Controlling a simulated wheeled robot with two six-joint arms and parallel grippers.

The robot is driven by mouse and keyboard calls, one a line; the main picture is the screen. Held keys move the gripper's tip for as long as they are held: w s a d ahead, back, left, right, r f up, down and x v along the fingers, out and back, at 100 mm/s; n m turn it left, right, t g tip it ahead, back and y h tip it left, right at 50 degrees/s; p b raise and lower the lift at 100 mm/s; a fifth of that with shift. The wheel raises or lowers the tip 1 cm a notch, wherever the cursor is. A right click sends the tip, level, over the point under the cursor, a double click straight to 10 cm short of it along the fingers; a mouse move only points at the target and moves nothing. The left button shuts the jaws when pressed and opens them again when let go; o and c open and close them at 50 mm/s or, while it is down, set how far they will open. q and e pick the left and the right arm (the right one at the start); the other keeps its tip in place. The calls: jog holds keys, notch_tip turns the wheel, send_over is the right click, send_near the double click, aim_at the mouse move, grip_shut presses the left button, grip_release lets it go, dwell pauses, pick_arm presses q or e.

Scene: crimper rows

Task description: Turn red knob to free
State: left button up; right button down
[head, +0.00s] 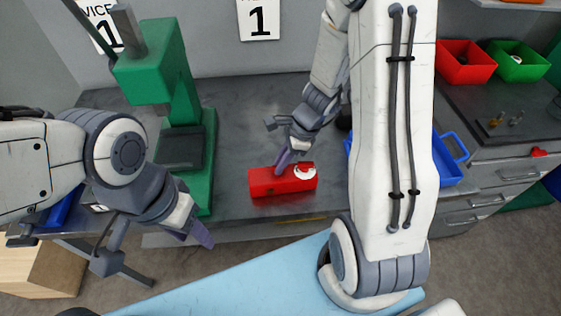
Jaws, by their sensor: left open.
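A red box (268,183) lies on the grey bench. On the right part of its top is a white round dial (310,174) with a small red part (304,169) in its middle, too small to make out clearly. My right gripper (284,161) points down at the box, its purple fingertip close to the box's top, left of the dial. I cannot tell whether it touches or how far its jaws are apart. My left gripper (197,233) is open and empty, in front of the bench edge, left of the box.
A green press (199,110) stands left of the box on the bench (240,125). A blue tray (449,183) sits behind my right arm. Red (462,77) and green (519,73) bins stand at the right back. The bench behind the box is fairly clear.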

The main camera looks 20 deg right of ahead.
jog(key=shift+r+n+p, duration=0.1)
jog(key=shift+n+p, duration=0.2)
jog(key=shift+n, duration=0.1)
jog(key=n+g+p, duration=0.1)
jog(key=n, duration=0.2)
jog(key=shift+w+p, duration=0.15)
jog(key=shift+p, duration=0.15)
jog(key=n+g+p, duration=0.1)
jog(key=n+g, duration=0.1)
jog(key=n, duration=0.2)
jog(key=shift+w+a+n+p, duration=0.1)
jog(key=shift+n+p, duration=0.2)
jog(key=n, duration=0.2)
jog(key=n+g+h, duration=0.1)
jog(key=n, duration=0.1)
jog(key=shift+w+g+p, duration=0.1)
jog(key=shift+g+p, duration=0.2)
jog(key=shift+p, duration=0.1)
jog(key=n+h, duration=0.1)
jog(key=n, duration=0.1)
jog(key=n+h, duration=0.1)
jog(key=n, duration=0.2)
jog(key=shift+a+g, duration=0.15)
jog(key=shift+g, duration=0.25)
jog(key=shift+n, duration=0.4)
jog(key=c, duration=0.9)
grip_release()
